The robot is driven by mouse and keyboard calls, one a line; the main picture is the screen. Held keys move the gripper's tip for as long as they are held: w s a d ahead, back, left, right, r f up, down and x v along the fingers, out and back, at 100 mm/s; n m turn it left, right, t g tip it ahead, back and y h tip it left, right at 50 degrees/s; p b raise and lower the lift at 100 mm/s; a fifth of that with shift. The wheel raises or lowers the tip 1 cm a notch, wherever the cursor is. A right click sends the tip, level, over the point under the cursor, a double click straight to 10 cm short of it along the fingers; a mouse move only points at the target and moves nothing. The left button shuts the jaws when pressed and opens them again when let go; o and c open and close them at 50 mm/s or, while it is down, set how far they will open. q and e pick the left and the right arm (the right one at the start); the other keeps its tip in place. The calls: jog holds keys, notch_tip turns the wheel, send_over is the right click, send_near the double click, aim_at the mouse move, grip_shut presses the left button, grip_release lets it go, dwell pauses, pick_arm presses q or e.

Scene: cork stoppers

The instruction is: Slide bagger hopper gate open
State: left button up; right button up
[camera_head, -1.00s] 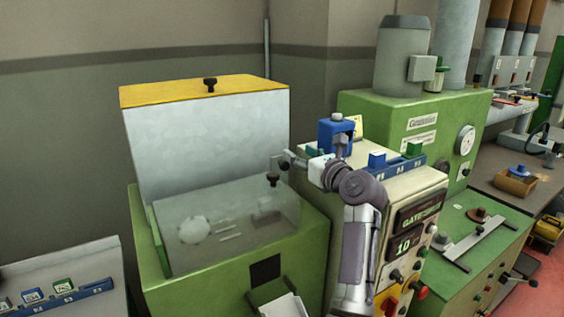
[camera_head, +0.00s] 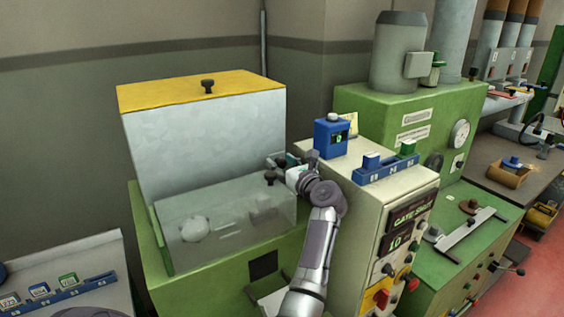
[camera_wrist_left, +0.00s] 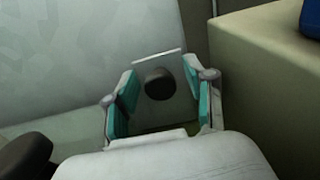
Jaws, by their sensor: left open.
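Gaps show between the knob and both pads. In the head view the gripper hides the plate. My right gripper is not in view.
A cream control cabinet (camera_head: 357,200) stands close on the right, with a blue box (camera_head: 331,139) on top. The clear cover (camera_head: 225,222) lies in front of the hopper. Another dark knob (camera_wrist_left: 24,156) is low left in the left wrist view.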

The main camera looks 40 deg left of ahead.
aim_at(276, 140)
pick_arm(q)
grip_shut()
jog(key=shift+r, duration=0.1)
notch_tip(276, 140, up, 5)
jog(key=shift+r, duration=0.3)
jog(key=shift+c, duration=1.1)
grip_release()
jog(key=shift+o, duration=1.1)
